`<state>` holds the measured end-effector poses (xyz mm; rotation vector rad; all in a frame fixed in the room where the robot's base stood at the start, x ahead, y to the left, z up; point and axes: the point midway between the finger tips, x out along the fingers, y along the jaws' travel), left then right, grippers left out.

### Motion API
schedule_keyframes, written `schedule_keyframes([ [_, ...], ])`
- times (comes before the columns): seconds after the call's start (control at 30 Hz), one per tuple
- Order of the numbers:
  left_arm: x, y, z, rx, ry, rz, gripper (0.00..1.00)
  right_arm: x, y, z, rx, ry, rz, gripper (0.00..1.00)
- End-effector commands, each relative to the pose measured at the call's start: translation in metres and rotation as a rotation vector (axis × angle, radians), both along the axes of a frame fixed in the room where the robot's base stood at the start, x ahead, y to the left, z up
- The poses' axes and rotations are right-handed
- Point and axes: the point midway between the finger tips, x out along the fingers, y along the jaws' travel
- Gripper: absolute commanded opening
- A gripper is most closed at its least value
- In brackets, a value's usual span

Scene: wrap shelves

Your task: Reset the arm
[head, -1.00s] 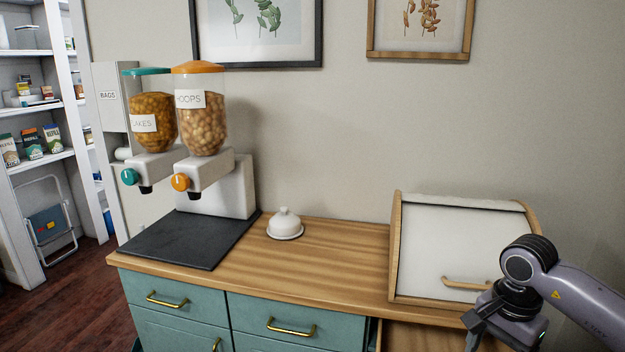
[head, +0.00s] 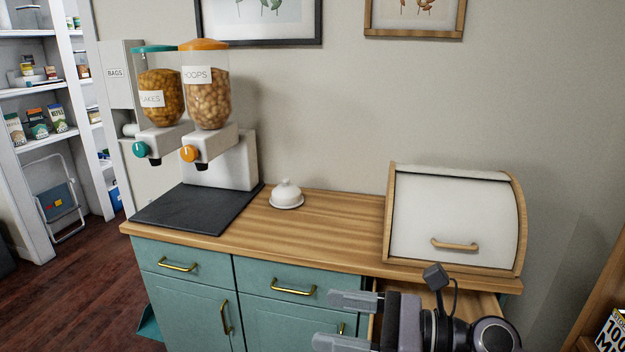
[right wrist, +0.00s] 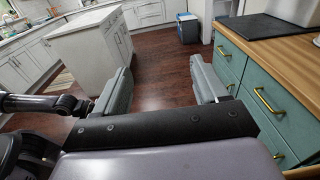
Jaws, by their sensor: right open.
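My right gripper (head: 345,318) is at the lower middle right of the head view, in front of the teal cabinet (head: 195,290) and pointing left. Its fingers are apart with nothing between them. In the right wrist view the two fingers (right wrist: 163,88) are wide apart, with only dark floor seen between them. My left gripper is not in the head view. A drawer (head: 470,298) under the bread box is pulled out, partly hidden behind my right gripper and wrist.
A closed white bread box (head: 455,222) stands on the wooden counter (head: 330,230). A white domed dish (head: 286,194) and two cereal dispensers (head: 206,95) stand to its left. In the right wrist view, a white kitchen island (right wrist: 92,45) and open floor lie beyond.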

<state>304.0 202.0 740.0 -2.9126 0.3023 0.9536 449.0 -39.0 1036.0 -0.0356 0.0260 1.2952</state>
Motion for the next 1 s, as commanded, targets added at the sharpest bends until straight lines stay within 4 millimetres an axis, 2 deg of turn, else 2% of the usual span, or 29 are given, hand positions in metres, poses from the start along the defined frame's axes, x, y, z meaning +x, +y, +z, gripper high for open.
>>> schedule_keyframes([
  [0.07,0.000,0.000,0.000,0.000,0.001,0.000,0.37,0.001,-0.001,0.020,0.203,0.122,-0.084,0.73],
  [0.2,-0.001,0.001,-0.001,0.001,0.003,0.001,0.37,0.011,-0.022,0.046,0.543,0.356,-0.239,0.73],
  [0.33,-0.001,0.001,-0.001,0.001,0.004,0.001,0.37,0.023,-0.055,0.051,0.847,0.595,-0.389,0.73],
  [0.43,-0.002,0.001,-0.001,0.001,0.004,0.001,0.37,0.029,-0.086,0.040,1.073,0.784,-0.512,0.73],
  [0.57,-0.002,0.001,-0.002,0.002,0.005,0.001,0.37,0.028,-0.126,0.009,1.350,1.035,-0.679,0.73],
  [0.73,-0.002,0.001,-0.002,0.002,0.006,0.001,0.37,0.007,-0.169,-0.050,1.688,1.352,-0.925,0.73],
  [0.87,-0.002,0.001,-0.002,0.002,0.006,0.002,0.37,-0.029,-0.191,-0.102,1.923,1.583,-1.146,0.73],
  [1.0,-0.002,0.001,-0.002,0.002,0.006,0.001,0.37,-0.080,-0.201,-0.150,2.133,1.790,-1.401,0.73],
])
